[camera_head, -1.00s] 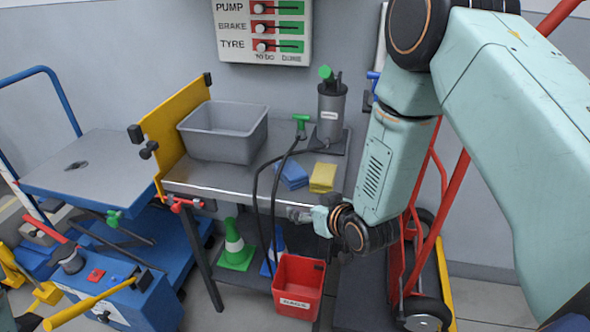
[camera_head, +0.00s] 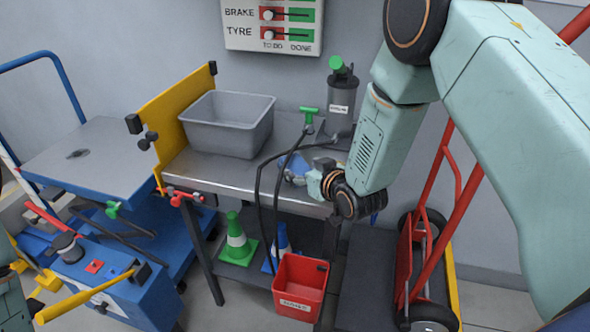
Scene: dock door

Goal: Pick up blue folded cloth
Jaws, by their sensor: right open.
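The blue folded cloth (camera_head: 294,164) lies on the grey metal bench top, partly covered by my right gripper. My right gripper (camera_head: 291,177) is open, its fingers at the front of the cloth. From this angle I cannot tell whether they touch it. The yellow cloth beside it is hidden behind my right gripper and arm. My left gripper is not in view.
A grey bin (camera_head: 228,123) stands on the bench (camera_head: 225,177), with a yellow panel (camera_head: 170,120) at its left. A dark pump canister (camera_head: 341,98) and black hose (camera_head: 259,190) are close to my right gripper. A red rags bin (camera_head: 300,287) is below.

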